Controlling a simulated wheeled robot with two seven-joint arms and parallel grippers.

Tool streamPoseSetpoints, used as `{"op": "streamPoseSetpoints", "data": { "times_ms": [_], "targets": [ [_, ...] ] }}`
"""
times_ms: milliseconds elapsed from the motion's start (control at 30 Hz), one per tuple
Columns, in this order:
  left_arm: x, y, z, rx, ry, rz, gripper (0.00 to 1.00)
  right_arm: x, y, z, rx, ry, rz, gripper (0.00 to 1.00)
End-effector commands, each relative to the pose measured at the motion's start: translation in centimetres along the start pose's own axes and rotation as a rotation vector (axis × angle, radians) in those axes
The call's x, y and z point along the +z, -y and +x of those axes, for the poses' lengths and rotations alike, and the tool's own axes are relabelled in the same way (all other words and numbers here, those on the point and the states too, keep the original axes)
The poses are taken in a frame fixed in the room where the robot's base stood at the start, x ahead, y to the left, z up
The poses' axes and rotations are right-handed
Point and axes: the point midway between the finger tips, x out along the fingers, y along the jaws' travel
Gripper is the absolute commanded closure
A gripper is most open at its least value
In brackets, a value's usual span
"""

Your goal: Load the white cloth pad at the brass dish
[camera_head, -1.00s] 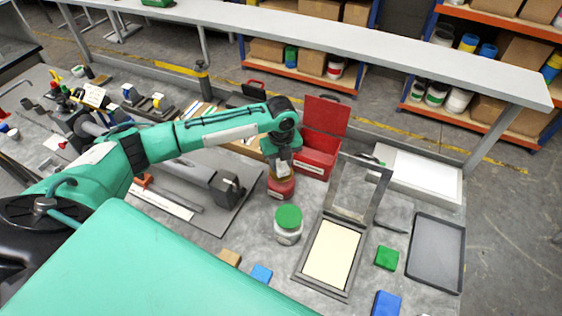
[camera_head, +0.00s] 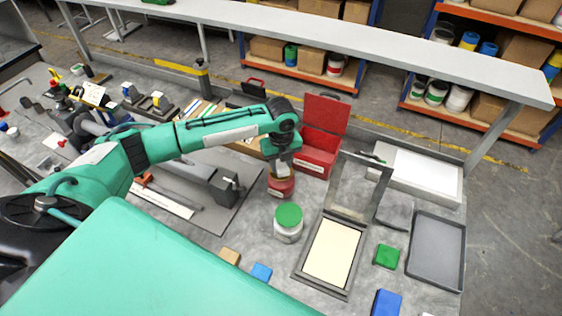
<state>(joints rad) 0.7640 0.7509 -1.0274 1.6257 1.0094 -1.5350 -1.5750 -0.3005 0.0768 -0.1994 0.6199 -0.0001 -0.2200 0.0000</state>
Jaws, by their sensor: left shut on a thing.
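My left gripper (camera_head: 280,163) points down directly above a red can (camera_head: 281,188) on the grey bench. It is shut on a small pale thing at its fingertips, which I take to be the white cloth pad; the fingers hide most of it. A brass-yellow top, which looks like the brass dish (camera_head: 281,177), shows on the red can just under the fingertips. I cannot tell whether the pad touches the dish. My right gripper is not in view.
An open red box (camera_head: 320,150) stands close behind the can. A green-lidded jar (camera_head: 288,223) stands in front of it. A hinged frame (camera_head: 332,254), a grey tray (camera_head: 437,252) and coloured blocks lie to the right. A dark tool (camera_head: 224,188) lies left of the can.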

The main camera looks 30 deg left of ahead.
Motion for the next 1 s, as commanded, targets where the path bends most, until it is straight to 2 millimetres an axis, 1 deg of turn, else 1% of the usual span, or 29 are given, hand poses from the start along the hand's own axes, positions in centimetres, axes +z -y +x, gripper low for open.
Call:
{"op": "streamPoseSetpoints", "data": {
  "times_ms": [733, 1000],
  "targets": [
    [-0.03, -0.03, 1.00, 0.001, -0.001, 0.000, 0.83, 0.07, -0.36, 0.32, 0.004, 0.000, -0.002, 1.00],
    [-0.04, -0.04, 0.97, 0.001, -0.001, 0.000, 0.83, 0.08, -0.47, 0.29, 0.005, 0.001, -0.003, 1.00]
  ]
}}
